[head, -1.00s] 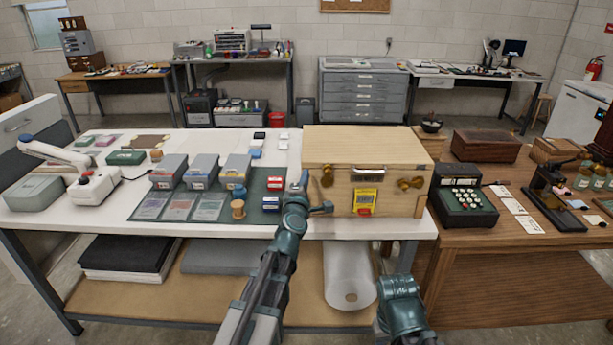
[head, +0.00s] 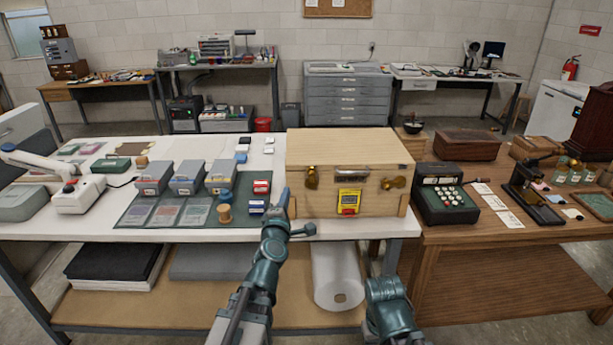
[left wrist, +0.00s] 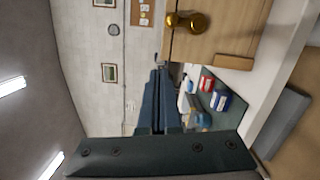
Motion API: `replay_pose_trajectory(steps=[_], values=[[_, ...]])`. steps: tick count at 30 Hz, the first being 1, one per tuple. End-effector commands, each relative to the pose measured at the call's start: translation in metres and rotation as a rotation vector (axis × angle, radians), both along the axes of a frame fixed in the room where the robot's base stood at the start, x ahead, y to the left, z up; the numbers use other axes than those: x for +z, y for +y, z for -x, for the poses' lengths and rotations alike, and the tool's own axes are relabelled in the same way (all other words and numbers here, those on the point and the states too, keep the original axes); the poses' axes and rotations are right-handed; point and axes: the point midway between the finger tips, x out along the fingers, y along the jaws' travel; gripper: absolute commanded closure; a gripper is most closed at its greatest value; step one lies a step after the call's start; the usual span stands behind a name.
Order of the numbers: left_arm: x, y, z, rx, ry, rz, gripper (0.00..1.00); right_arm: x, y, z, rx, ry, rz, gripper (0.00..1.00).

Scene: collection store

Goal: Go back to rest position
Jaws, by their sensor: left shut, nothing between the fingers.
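My left gripper (head: 283,205) is shut and empty, in front of the left part of the wooden chest in the head view. In the left wrist view its closed fingers (left wrist: 158,85) point toward the chest's side and the back wall. My right arm shows only as a teal link at the bottom of the head view; its gripper is not visible. The wooden chest (head: 348,156) stands closed on the white table (head: 90,228), with brass fittings and a yellow device (head: 349,202) at its front.
Grey boxes (head: 187,178) and cards lie on a dark mat (head: 135,212), beside small red and blue boxes (head: 261,187). A wooden spool (head: 225,213) stands near the mat's front.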

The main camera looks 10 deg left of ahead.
Motion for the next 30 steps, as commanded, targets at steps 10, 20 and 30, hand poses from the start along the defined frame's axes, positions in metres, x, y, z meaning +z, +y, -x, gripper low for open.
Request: replay_pose_trajectory(steps=[10,20,30], values=[[-0.048,-0.123,0.011,-0.409,0.204,-0.393,1.0,0.001,0.0,0.0,0.0,0.0,0.0,0.5],[-0.183,-0.227,0.136,-1.15,0.663,-1.161,1.0,0.003,0.0,0.0,0.0,0.0,0.0,0.5],[-0.222,-0.186,0.245,-1.596,1.101,-1.587,1.0,0.004,0.0,0.0,0.0,0.0,0.0,0.5]])
